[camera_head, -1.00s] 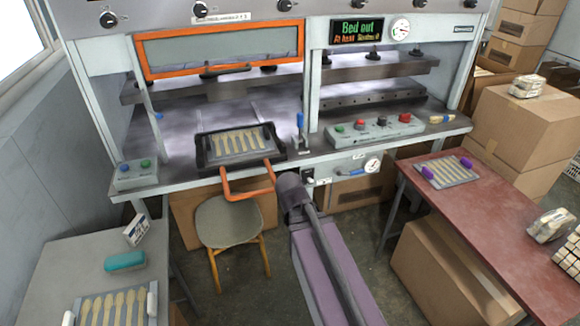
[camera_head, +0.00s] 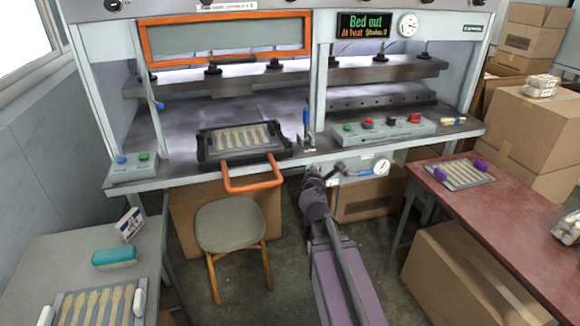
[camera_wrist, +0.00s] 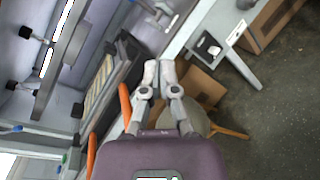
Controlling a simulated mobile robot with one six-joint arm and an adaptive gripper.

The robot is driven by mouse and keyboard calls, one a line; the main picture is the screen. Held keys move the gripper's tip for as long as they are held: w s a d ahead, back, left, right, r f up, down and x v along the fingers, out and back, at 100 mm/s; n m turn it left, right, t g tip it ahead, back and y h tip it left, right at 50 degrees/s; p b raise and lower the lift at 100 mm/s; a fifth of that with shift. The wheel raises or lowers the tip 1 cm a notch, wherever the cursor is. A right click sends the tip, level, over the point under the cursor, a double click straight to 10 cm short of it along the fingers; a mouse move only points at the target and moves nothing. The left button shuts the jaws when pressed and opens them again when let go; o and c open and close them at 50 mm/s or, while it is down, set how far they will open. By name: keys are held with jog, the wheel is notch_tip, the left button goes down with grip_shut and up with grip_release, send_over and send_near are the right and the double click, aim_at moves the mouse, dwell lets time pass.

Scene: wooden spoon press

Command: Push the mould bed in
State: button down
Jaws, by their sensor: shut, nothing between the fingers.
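The mould bed (camera_head: 203,157) is a black tray holding a plate of several pale spoons. It sits at the front edge of the press, below the orange-framed window. Its orange U-shaped handle (camera_head: 254,187) sticks out over the stool. The display (camera_head: 363,25) reads "Bed out". My gripper (camera_head: 340,168) is shut and empty, in front of the press and right of the handle, pointing right. In the wrist view the closed fingertips (camera_wrist: 158,72) show beside the handle (camera_wrist: 124,100) and the bed (camera_wrist: 130,62), apparently apart from them.
A stool (camera_head: 229,226) stands below the handle. A blue-handled lever (camera_head: 306,122) stands right of the bed; a gauge (camera_head: 382,167) and valve are on the press front. A grey table (camera_head: 120,285) is left, a red table (camera_head: 510,225) right, with boxes behind.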

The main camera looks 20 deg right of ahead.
jog(key=w+a+f+n+t+y+b, duration=0.2)
jog(key=a+f+n+y+b, duration=0.2)
jog(key=n, duration=1)
jog(key=shift+a+y+b, duration=0.15)
jog(key=shift+y+b, duration=0.3)
jog(key=shift+y, duration=0.65)
jog(key=shift+w, duration=0.25)
send_near(281, 143)
jog(key=w+f, duration=0.1)
jog(key=w, duration=0.2)
jog(key=shift+d+f, duration=0.4)
jog(key=w, duration=0.9)
jog(key=shift+w, duration=0.25)
jog(key=shift+s, duration=0.15)
jog(key=s, duration=1.4)
